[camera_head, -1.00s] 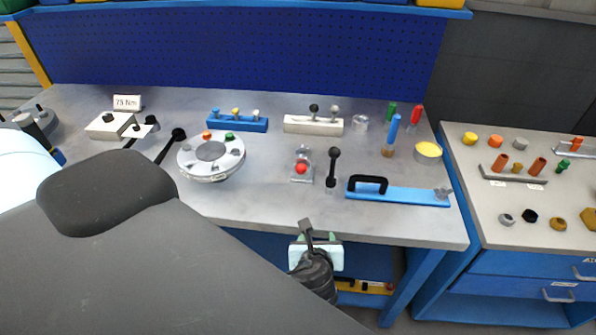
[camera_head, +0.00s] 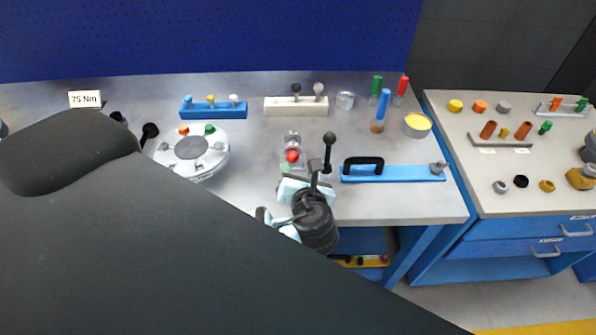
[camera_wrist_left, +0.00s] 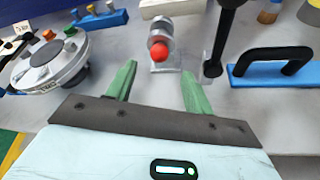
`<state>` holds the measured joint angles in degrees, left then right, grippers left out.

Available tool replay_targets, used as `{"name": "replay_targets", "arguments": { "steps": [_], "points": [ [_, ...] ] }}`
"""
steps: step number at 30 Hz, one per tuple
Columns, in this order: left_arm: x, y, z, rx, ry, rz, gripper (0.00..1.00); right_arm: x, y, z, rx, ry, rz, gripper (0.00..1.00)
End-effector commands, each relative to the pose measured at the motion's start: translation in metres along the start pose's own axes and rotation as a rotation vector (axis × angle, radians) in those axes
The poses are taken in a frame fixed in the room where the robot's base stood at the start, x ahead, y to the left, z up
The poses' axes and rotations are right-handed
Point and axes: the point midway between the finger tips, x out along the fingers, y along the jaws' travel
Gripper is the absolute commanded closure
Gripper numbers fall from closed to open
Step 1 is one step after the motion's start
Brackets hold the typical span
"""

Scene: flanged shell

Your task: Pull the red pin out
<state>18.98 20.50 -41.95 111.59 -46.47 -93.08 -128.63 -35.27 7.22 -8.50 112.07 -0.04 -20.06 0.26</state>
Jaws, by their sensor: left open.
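The red pin shows as a round red knob (camera_head: 292,155) on a small grey metal bracket (camera_head: 293,139) in the middle of the workbench. In the left wrist view the red knob (camera_wrist_left: 159,53) points toward me, just beyond the fingertips. My left gripper (camera_head: 301,175) is over the bench's front part, on the near side of the pin. Its green fingers are open and empty, one to each side of the knob's line in the left wrist view (camera_wrist_left: 159,78). They appear apart from the knob. The pin's shaft is hidden. My right gripper is not in view.
A black ball-topped lever (camera_head: 329,145) stands close to the right of the gripper. A blue bar with a black handle (camera_head: 400,173) lies further right. A round flanged shell (camera_head: 192,152) is to the left. Peg blocks stand behind. My arm covers the bench's front left.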

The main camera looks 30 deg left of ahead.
Motion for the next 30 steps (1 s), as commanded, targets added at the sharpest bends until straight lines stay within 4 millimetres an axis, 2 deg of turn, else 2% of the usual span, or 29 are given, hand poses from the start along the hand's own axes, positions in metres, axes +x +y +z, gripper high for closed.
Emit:
{"name": "replay_targets", "arguments": {
  "steps": [16,21,30],
  "points": [
    [0.066,0.000,-0.002,0.001,0.003,0.001,0.48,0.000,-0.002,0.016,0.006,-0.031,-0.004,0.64],
    [0.076,0.000,-0.001,0.000,0.001,0.001,0.48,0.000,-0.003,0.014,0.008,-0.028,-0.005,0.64],
    [0.077,0.000,0.000,-0.001,0.000,0.000,0.49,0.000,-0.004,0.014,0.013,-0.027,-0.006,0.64]
  ]
}}
